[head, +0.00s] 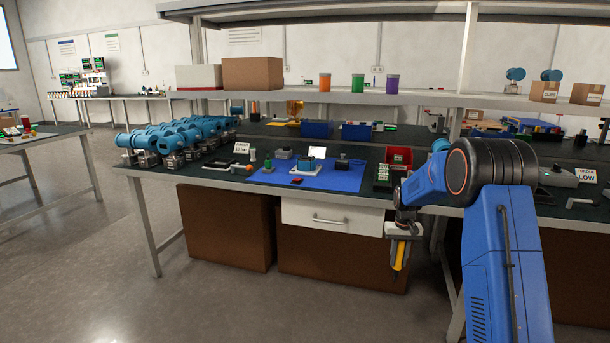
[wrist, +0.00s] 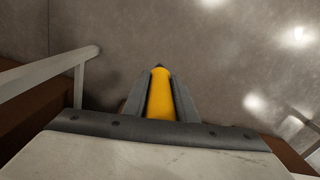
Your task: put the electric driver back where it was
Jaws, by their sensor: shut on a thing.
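The electric driver (head: 399,256) is yellow with a dark tip. My gripper (head: 403,240) is shut on it and holds it pointing down, in front of the workbench and below the level of its top. In the wrist view the yellow driver body (wrist: 161,97) lies between the two grey fingers of my gripper (wrist: 161,92), with bare floor beyond. The place where the driver stood before cannot be told from these frames.
The workbench (head: 215,172) holds a blue mat (head: 345,180), a red bin (head: 398,156) and several blue transmitters (head: 160,138) at left. Its drawer (head: 330,217) and brown boxes (head: 225,228) are below. A shelf (head: 430,98) runs above. The floor (head: 110,280) at left is clear.

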